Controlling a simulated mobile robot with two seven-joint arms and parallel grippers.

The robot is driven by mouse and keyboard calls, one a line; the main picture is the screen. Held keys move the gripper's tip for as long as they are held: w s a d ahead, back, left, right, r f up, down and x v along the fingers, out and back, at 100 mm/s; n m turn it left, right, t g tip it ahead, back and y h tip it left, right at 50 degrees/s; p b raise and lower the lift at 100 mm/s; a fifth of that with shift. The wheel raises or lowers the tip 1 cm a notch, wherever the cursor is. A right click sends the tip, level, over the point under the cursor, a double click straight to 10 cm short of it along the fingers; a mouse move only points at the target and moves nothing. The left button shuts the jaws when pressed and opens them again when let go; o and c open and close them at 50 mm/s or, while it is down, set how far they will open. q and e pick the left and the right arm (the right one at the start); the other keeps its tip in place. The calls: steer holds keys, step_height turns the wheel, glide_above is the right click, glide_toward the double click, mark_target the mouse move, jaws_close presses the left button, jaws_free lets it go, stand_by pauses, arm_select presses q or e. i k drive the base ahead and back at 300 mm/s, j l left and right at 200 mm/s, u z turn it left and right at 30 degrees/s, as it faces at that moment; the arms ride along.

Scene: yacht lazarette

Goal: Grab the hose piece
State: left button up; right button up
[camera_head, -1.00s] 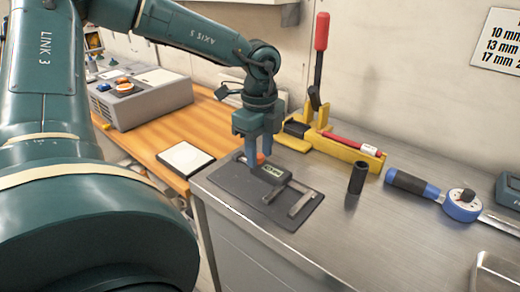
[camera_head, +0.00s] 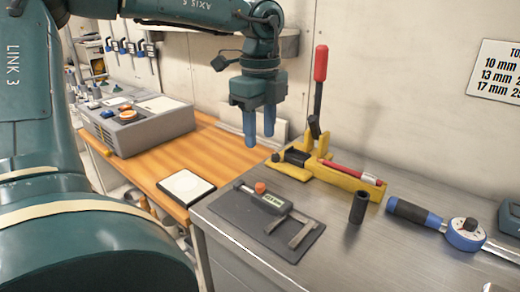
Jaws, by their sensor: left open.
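A short black tube (camera_head: 359,207), which looks like the hose piece, stands upright on the metal bench, right of the dark mat. My left gripper (camera_head: 259,141) points down with two blue fingers apart and nothing between them. It hangs in the air above and behind the mat, up and left of the tube and well apart from it. My right gripper is not in view.
A yellow tool (camera_head: 340,174) with a red upright lever stands behind the tube. A torque wrench (camera_head: 464,234) lies to its right. A white-topped pad (camera_head: 186,187) lies on the wooden bench.

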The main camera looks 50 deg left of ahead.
mark_target(362, 197)
steer(key=k, duration=1.5)
